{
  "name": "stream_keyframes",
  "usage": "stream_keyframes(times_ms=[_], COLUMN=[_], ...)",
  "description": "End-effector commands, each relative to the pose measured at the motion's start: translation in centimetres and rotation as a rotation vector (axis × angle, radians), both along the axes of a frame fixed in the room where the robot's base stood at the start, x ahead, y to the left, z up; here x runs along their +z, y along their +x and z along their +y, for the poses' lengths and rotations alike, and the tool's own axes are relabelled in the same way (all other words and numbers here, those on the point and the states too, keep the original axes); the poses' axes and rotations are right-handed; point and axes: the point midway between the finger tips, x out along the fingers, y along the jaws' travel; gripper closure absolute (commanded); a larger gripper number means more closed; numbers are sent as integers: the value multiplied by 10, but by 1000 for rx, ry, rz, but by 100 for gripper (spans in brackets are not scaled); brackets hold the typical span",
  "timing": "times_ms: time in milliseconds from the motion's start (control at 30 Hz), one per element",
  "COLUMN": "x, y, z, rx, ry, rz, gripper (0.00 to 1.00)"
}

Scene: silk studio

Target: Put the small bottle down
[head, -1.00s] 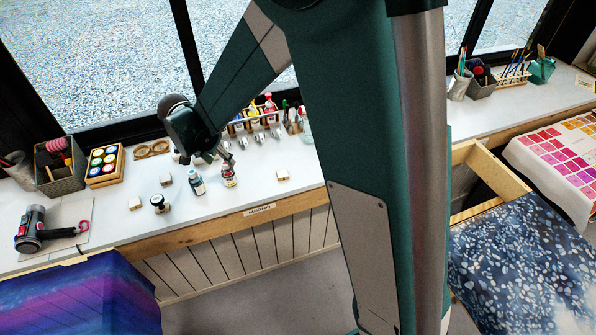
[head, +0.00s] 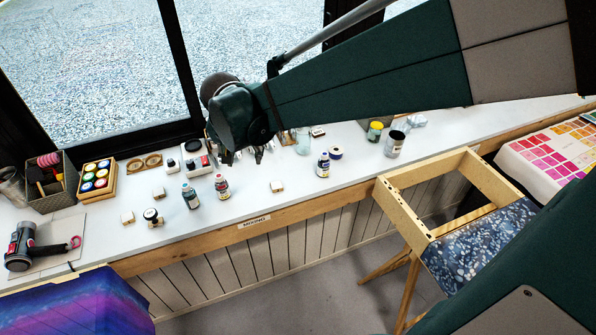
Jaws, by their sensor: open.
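A third small bottle (head: 323,165), with a dark top, stands farther right. My gripper (head: 248,155) is above and behind the red-labelled bottle, up and to its right, apart from it. It is open, with nothing visible between its fingers. Its fingers are small and partly hidden under the wrist.
Pale blocks (head: 277,186) and a dark-topped stamp (head: 152,217) stand near the front edge. A tray of paint jars (head: 97,180) and a grey bin (head: 52,178) are at the left. A metal cup (head: 394,144) is at the right. Worktop between the red-labelled bottle and the block is clear.

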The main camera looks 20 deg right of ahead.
Motion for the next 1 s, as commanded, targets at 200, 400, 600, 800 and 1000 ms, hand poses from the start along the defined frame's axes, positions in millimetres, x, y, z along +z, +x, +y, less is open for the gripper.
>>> stream_keyframes(times_ms=[200, 400, 600, 800, 1000], x=[20, 34, 45, 53, 57], y=[-32, -61, -90, -119, -148], z=[-22, -39, -54, -67, -79], rx=[66, 129, 190, 249, 306], ry=[0, -5, -13, -24, -40], rz=[-17, -36, -59, -84, -112], gripper=[57, 57, 57, 57, 57])
